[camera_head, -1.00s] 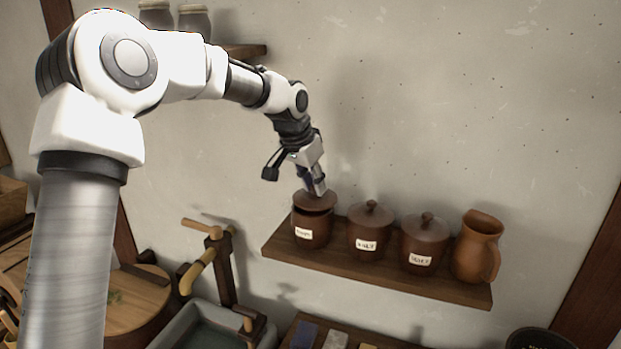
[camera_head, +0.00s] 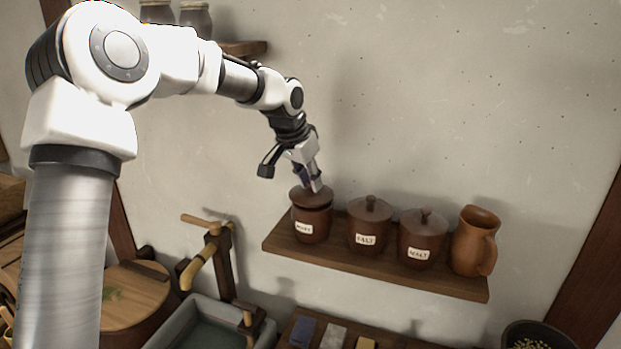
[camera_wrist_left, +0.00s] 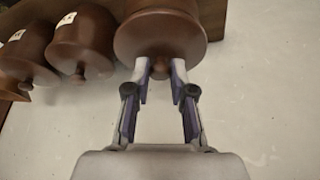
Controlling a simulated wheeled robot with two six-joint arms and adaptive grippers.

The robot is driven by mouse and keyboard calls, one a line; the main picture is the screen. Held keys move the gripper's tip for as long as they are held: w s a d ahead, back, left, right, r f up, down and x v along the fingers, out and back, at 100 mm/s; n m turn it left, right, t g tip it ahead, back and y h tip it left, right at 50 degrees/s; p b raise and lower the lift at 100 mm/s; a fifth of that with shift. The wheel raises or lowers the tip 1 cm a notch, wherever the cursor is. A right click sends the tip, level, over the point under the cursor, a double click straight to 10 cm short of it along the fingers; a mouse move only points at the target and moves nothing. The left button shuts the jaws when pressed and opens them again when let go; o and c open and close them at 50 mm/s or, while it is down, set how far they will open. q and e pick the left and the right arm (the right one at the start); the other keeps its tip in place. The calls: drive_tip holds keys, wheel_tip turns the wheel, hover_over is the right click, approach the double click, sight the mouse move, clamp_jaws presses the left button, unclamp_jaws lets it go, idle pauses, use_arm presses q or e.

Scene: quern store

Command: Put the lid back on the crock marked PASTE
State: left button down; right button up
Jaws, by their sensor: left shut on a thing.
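My left gripper (camera_head: 315,185) points down over the leftmost brown crock (camera_head: 311,222) on the wall shelf. It is shut on the knob of a round brown lid (camera_head: 302,195). In the left wrist view the knob sits between the fingertips (camera_wrist_left: 161,70), with the lid (camera_wrist_left: 135,38) beyond. The lid lies roughly level over the crock's mouth and looks to meet the rim. I cannot tell whether it is fully seated. The crock's white label is too small to read surely. My right gripper is not in view.
Two lidded crocks, the middle one (camera_head: 368,226) and the right one (camera_head: 424,240), stand close by on the shelf (camera_head: 375,271). A clay jug (camera_head: 474,243) stands at its right end. A basin (camera_head: 215,325) and a wooden tap (camera_head: 205,262) are below left.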

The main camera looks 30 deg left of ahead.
use_arm(q)
drive_tip(key=shift+w+f, duration=0.2)
drive_tip(key=shift+w, duration=0.1)
drive_tip(key=shift+s+r, duration=0.1)
drive_tip(key=shift+s, duration=0.1)
drive_tip(key=shift+w, duration=0.1)
idle(0.3)
drive_tip(key=shift+w+f+p, duration=0.1)
drive_tip(key=shift+f+p, duration=0.2)
drive_tip(key=shift+p, duration=0.4)
idle(0.5)
drive_tip(key=shift+c, duration=2.1)
unclamp_jaws()
